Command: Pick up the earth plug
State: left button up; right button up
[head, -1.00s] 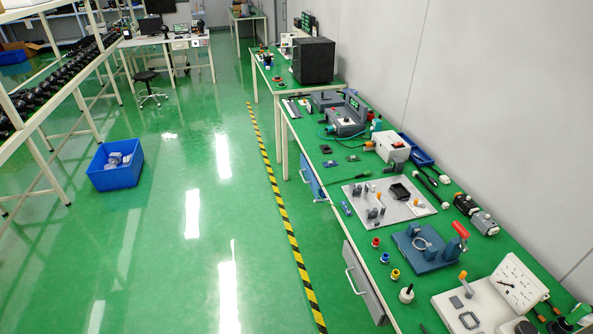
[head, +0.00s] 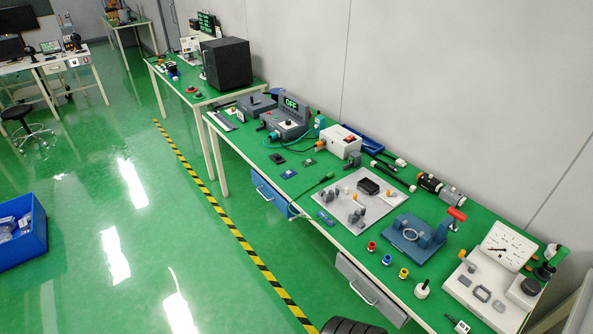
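I cannot tell for certain which item is the earth plug. A row of small round plugs stands near the front edge of the green bench: a red one (head: 371,247), a blue one (head: 387,260) and a yellow one (head: 403,274). A white piece with a black stem (head: 422,290) stands to their right. A small dark and white piece (head: 459,325) lies at the bottom edge of the view. Neither of my grippers shows.
The green bench (head: 330,225) runs along the grey wall. A grey plate with fixtures (head: 345,210), a blue clamp block (head: 410,238) and a white panel (head: 480,305) lie on it. A drawer (head: 370,285) is in its front. A blue bin (head: 38,245) stands on the open floor.

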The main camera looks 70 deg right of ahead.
aim_at(331, 173)
jog(key=i, duration=1.2)
jog(key=z, duration=2.05)
